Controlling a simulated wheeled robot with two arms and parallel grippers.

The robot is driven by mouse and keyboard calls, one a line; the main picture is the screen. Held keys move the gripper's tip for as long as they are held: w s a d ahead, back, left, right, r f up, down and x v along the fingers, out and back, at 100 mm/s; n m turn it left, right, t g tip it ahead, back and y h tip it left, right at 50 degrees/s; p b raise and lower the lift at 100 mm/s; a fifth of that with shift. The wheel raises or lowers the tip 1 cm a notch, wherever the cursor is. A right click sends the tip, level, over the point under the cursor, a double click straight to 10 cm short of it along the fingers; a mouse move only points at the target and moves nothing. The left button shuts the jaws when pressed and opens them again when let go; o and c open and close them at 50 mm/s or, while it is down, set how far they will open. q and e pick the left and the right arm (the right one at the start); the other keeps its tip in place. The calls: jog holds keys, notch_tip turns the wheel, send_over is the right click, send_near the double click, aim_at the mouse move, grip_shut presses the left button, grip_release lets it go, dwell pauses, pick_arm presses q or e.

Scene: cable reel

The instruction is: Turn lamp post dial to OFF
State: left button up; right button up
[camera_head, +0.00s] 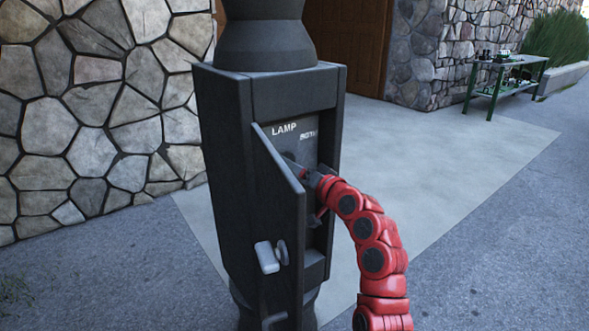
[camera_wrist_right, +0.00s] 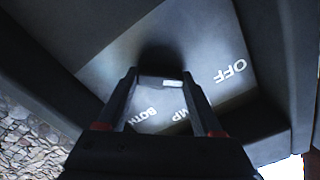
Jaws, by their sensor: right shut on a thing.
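The dark lamp post (camera_head: 225,150) stands in the middle of the head view with its small door (camera_head: 275,215) swung open. Inside is a grey panel (camera_head: 300,140) lettered LAMP and BOTH. My right gripper (camera_head: 309,180) reaches into the opening. In the right wrist view my right gripper (camera_wrist_right: 160,80) is shut on the dark dial (camera_wrist_right: 155,88), one finger on each side. A small light mark (camera_wrist_right: 172,84) shows between the fingers. The OFF label (camera_wrist_right: 230,70) is to the right of them; BOTH and part of LAMP show below. The dial is hidden in the head view.
The open door with its light grey latch knob (camera_head: 267,257) stands left of my right arm. A stone wall (camera_head: 80,110) is behind on the left. A green table (camera_head: 508,85) stands far right. The pavement right of the post is clear.

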jog(key=shift+f, duration=0.1)
jog(key=o, duration=1.4)
jog(key=shift+c, duration=0.2)
jog(key=p+v, duration=0.3)
jog(key=v, duration=1.4)
jog(key=shift+s, duration=0.15)
jog(key=shift+d, duration=0.15)
